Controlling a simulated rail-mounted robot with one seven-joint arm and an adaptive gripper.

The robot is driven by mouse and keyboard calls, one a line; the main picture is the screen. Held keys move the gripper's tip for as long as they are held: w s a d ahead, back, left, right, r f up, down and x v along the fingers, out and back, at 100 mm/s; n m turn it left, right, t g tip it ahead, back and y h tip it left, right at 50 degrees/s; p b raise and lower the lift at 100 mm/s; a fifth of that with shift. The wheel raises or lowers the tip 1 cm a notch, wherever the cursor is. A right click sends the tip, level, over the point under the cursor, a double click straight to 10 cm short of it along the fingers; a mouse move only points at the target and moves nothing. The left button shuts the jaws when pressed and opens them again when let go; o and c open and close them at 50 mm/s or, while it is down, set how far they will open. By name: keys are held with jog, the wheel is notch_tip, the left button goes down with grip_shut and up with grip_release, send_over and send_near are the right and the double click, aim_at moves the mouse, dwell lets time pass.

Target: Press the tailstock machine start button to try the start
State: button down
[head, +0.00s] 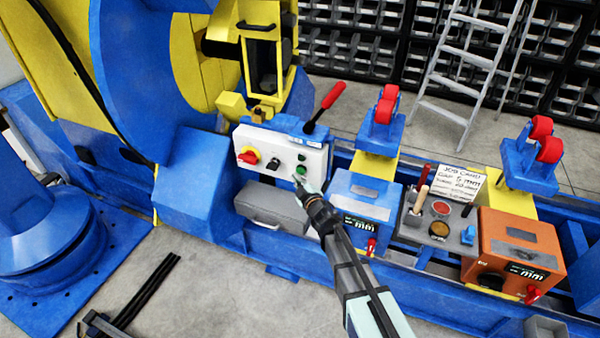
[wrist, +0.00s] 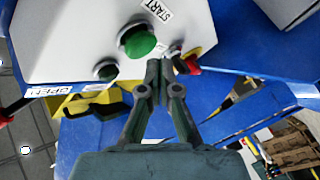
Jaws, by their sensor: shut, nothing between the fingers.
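The white control box (head: 265,145) stands on the blue machine in the head view. It carries a red-and-yellow switch (head: 248,157), a black knob (head: 273,163) and a green button (head: 301,170). In the wrist view the large green button (wrist: 138,42) sits in a metal ring, with a START label (wrist: 157,11) beside it. My gripper (head: 300,183) is at the box's right end, fingers together and empty. In the wrist view my fingertips (wrist: 167,66) show just below and right of the green button. I cannot tell whether they touch the panel.
A red-handled lever (head: 326,105) rises behind the box. A grey case (head: 270,207) lies below it. Blue (head: 360,195) and orange (head: 515,240) boxes stand to the right, with a tool tray (head: 437,228) between them. Red roller stands (head: 383,115) are behind.

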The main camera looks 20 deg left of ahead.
jog(key=shift+w, duration=0.1)
dwell(0.3)
jog(key=shift+w+p, duration=0.3)
jog(key=shift+w, duration=0.45)
dwell(1.0)
jog(key=shift+s, duration=0.1)
jog(key=shift+s+b, duration=0.3)
jog(key=shift+s, duration=0.45)
jog(key=s+b, duration=0.3)
jog(key=s, duration=0.2)
jog(key=shift+a, duration=0.2)
